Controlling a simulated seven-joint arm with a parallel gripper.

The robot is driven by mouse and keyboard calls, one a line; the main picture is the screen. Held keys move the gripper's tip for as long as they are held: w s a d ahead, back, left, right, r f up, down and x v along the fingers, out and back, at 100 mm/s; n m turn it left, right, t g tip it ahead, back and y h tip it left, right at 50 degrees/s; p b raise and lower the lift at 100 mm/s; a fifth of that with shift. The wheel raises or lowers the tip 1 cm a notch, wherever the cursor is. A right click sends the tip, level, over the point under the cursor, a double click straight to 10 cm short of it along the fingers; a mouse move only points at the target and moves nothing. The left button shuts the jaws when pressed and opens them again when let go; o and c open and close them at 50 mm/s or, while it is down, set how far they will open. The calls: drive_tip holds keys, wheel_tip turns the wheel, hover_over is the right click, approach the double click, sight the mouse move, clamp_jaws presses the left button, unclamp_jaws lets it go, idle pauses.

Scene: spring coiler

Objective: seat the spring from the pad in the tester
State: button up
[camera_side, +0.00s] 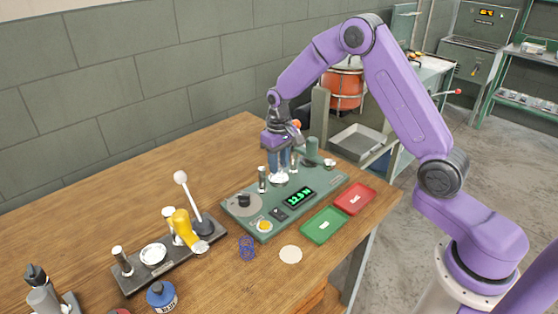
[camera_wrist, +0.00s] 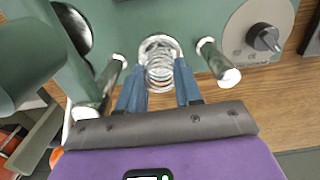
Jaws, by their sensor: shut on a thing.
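The spring (camera_wrist: 158,70) is a shiny silver coil between my two blue fingers in the wrist view. My gripper (camera_wrist: 159,80) is shut on it, one finger on each side. The spring's far end overlaps the pale round seat (camera_wrist: 160,42) of the tester; I cannot tell whether they touch. In the side view my gripper (camera_side: 282,165) is low over the green tester (camera_side: 233,200), between its metal posts, and the fingers mostly hide the spring. The tester display (camera_side: 299,197) glows green and seems to read 12.5 N. The round beige pad (camera_side: 290,254) is bare.
Metal posts (camera_wrist: 218,62) stand close on both sides of my fingers. A green tray (camera_side: 324,226) and a red tray (camera_side: 355,198) lie in front of the tester. A tangled blue coil (camera_side: 247,248) and a lever fixture (camera_side: 153,261) lie left. The back left of the table is clear.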

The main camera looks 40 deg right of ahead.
drive_tip(key=shift+f, duration=0.35)
idle(0.4)
drive_tip(key=o, duration=1.2)
drive_tip(key=shift+r, duration=4.4)
